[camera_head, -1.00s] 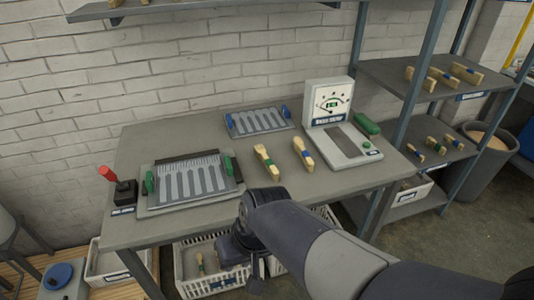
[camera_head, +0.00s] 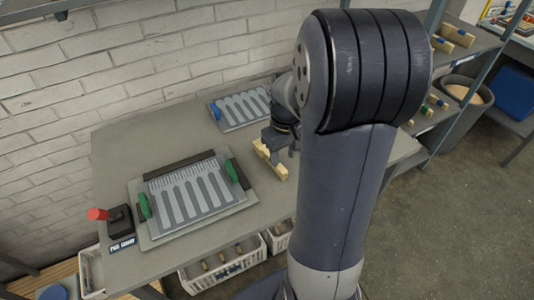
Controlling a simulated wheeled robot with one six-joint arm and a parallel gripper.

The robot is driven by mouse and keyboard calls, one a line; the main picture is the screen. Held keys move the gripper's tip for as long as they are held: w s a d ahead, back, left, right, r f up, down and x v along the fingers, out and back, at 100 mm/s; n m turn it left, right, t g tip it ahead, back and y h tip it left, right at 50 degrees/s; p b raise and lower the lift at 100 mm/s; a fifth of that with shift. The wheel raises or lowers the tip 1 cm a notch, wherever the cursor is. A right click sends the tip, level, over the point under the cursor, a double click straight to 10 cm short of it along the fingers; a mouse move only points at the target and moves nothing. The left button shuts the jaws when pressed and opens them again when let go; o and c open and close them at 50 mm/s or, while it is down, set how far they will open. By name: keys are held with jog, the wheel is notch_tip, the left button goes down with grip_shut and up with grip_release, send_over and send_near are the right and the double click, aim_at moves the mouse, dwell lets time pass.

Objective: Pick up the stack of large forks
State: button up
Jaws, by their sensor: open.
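A pale wooden bundle (camera_head: 268,158) lies on the grey table, right of the large press plate. Part of it is covered by my gripper, and I cannot make out whether its pieces are forks. My gripper (camera_head: 277,150) is open and points down close over this bundle. I cannot tell whether the fingers touch it or stand around it. The second bundle, with a blue band in the earlier view, is hidden behind my arm.
A press plate with green handles (camera_head: 192,197) and a red-knobbed lever (camera_head: 98,214) occupy the table's left. A smaller plate (camera_head: 240,106) lies at the back. Crates (camera_head: 222,266) stand below. My arm hides the scale. Shelves (camera_head: 455,45) hold more bundles at right.

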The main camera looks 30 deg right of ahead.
aim_at(281, 171)
jog(key=shift+w+a+f, duration=0.1)
jog(key=shift+f, duration=1.4)
jog(key=shift+w+f, duration=0.1)
jog(key=shift+f, duration=1.35)
jog(key=shift+c, duration=0.5)
grip_shut()
